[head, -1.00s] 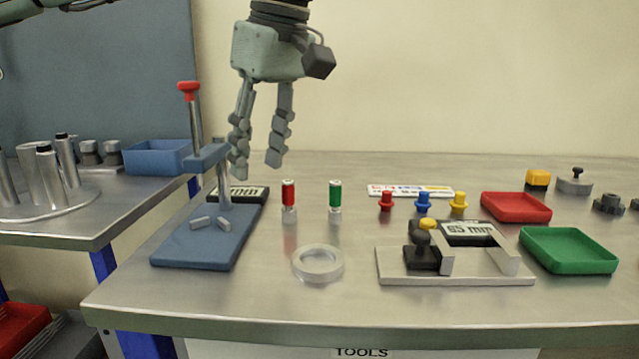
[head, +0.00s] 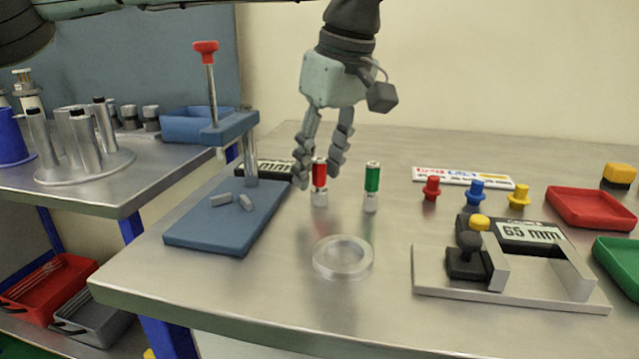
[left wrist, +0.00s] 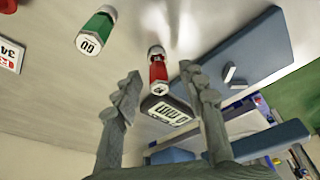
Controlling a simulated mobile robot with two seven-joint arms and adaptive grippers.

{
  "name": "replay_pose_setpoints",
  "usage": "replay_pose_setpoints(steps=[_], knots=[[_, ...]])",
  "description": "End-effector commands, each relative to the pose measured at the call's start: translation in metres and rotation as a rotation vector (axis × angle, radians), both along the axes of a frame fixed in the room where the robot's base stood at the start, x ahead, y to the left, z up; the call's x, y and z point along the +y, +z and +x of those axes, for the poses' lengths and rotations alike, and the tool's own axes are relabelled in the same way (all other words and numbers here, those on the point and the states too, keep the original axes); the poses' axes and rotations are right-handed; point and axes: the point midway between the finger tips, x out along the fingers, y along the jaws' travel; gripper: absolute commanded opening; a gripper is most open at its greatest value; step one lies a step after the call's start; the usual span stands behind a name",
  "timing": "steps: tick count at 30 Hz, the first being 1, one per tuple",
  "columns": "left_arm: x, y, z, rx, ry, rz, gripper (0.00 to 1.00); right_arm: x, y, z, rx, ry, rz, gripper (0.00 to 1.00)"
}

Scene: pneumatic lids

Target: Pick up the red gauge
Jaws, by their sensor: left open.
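The red gauge (head: 320,172), a small upright cylinder with a red body and silver base, stands on the steel table. It also shows in the left wrist view (left wrist: 158,70), just beyond the fingertips. My left gripper (head: 318,178) points down at the gauge with its fingers apart. In the head view the fingertips show on either side of the gauge's upper part; I cannot tell whether either touches it. In the left wrist view the gripper (left wrist: 160,78) is open and empty. My right gripper is not in view.
A similar green gauge (head: 372,178) stands close to the right. A blue press stand (head: 225,215) is to the left, with a dark display (head: 265,170) behind. A clear ring (head: 343,258) lies in front. A metal fixture (head: 510,285) is at right.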

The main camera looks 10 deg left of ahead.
Motion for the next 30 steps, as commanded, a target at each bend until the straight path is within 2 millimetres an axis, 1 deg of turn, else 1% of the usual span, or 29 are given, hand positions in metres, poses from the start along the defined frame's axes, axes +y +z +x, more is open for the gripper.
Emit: replay_pose_setpoints(steps=[2,8,18,27,30], knots=[[0.0008,-0.0031,0.0005,-0.001,0.000,-0.001,0.42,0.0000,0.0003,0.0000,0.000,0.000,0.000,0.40],[0.0009,-0.0033,0.0007,-0.001,0.001,-0.001,0.42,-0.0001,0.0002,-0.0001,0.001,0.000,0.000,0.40],[0.0009,-0.0031,0.0007,-0.001,0.000,-0.001,0.00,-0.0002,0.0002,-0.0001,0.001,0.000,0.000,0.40],[0.0008,-0.0025,0.0008,-0.001,0.001,-0.001,0.00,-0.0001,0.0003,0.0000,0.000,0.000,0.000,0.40],[0.0007,0.0020,0.0010,-0.002,0.000,-0.001,0.00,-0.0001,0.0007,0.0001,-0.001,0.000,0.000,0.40]])
